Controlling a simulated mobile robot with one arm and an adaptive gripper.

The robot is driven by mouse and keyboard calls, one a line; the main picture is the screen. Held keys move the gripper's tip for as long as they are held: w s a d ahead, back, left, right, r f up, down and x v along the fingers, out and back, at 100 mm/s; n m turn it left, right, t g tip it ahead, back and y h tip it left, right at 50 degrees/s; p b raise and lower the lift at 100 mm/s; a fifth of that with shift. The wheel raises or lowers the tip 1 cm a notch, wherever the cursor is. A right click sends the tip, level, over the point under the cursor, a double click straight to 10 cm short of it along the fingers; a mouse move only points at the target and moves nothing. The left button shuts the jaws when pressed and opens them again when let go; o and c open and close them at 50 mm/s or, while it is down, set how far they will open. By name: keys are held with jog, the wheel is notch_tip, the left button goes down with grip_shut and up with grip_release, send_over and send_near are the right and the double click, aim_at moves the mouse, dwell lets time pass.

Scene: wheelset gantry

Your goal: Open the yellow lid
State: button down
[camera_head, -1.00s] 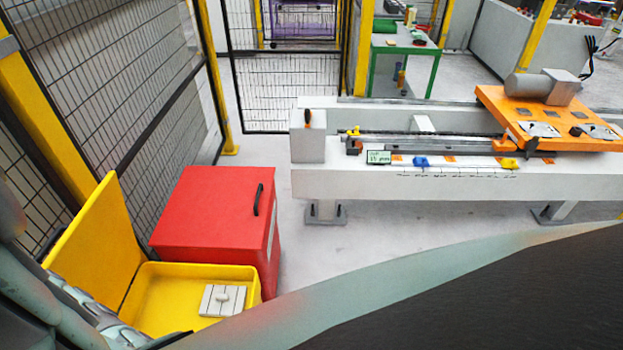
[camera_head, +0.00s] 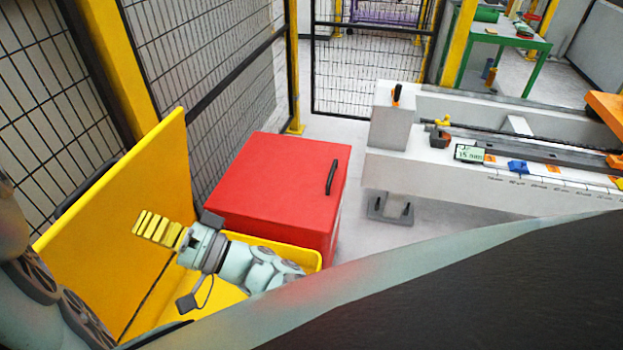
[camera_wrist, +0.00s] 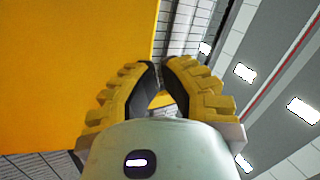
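The yellow lid (camera_head: 115,225) stands raised and tilted back at the left of the yellow bin (camera_head: 315,260) in the head view. The bin is open, and my arm hides much of its inside. My gripper (camera_head: 140,222) is in front of the lid's inner face, above the bin, with its fingers pointing left. In the wrist view the lid (camera_wrist: 70,60) fills the left side. The yellow fingers of my gripper (camera_wrist: 160,64) are drawn together with a narrow gap at the tips and nothing seen held between them. Whether the gripper touches the lid cannot be told.
A red box (camera_head: 280,180) with a dark handle stands right behind the bin. A mesh fence (camera_head: 215,70) runs behind the lid and the box. A long white bench (camera_head: 480,170) stands to the right.

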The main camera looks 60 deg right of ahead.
jog(key=s+d+f+m+g+h+b, duration=0.1)
jog(key=d+f+m+h+b, duration=0.1)
jog(key=d+m, duration=0.15)
jog(key=s+d+f+m+h+b, duration=0.1)
jog(key=s+d+f+m, duration=0.1)
jog(key=d, duration=0.3)
jog(key=p, duration=0.2)
send_near(126, 186)
jog(key=shift+g, duration=0.3)
jog(key=x, duration=0.8)
jog(key=shift+w+d+r, duration=0.1)
jog(key=shift+r, duration=0.15)
